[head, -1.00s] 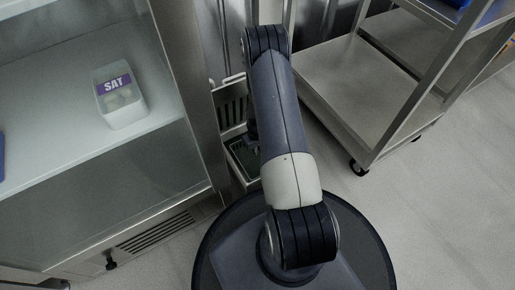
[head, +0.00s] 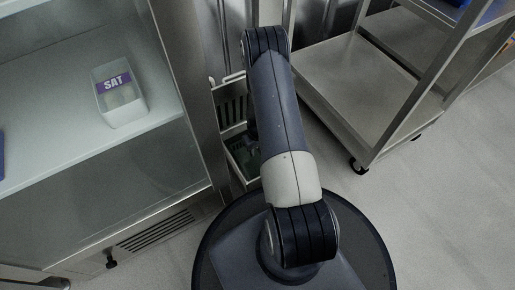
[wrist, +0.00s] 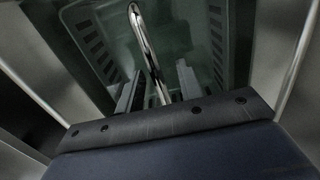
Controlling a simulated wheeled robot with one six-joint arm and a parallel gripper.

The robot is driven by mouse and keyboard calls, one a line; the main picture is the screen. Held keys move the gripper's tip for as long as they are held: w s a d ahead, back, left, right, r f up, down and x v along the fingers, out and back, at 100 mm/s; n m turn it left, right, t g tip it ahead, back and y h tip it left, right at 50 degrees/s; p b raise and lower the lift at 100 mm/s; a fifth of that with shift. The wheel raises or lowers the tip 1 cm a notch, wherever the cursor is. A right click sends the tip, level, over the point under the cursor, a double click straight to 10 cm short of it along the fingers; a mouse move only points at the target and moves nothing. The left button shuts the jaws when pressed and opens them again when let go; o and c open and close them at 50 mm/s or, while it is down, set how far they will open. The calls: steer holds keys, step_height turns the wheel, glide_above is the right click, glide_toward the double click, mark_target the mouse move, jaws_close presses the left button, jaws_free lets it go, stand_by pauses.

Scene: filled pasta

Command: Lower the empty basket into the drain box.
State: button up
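In the head view, a narrow box with a pale rim (head: 240,176) stands low between the cabinet and my arm; I take it for the drain box. Dark green shows inside it, partly hidden by my arm. In the wrist view, slotted dark green walls (wrist: 88,42) surround a greenish floor; I cannot separate basket from box here. A shiny metal handle bar (wrist: 143,42) runs down between the fingers of my gripper (wrist: 160,88). The fingers stand apart, with a visible gap beside the bar. In the head view my arm hides most of the gripper.
A slotted pale-rimmed container (head: 232,104) stands just behind the box. A steel cabinet (head: 185,95) is close on the left, holding a white tub labelled SAT (head: 119,98). A wheeled steel cart (head: 365,90) stands on the right. Open floor lies at the lower right.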

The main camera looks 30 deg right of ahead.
steer(key=shift+r, duration=0.1)
step_height(320, 180, up, 16)
steer(key=p, duration=0.9)
steer(key=shift+p, duration=0.4)
step_height(320, 180, down, 11)
steer(key=b, duration=0.6)
steer(key=shift+b, duration=0.4)
steer(key=shift+s+a, duration=0.15)
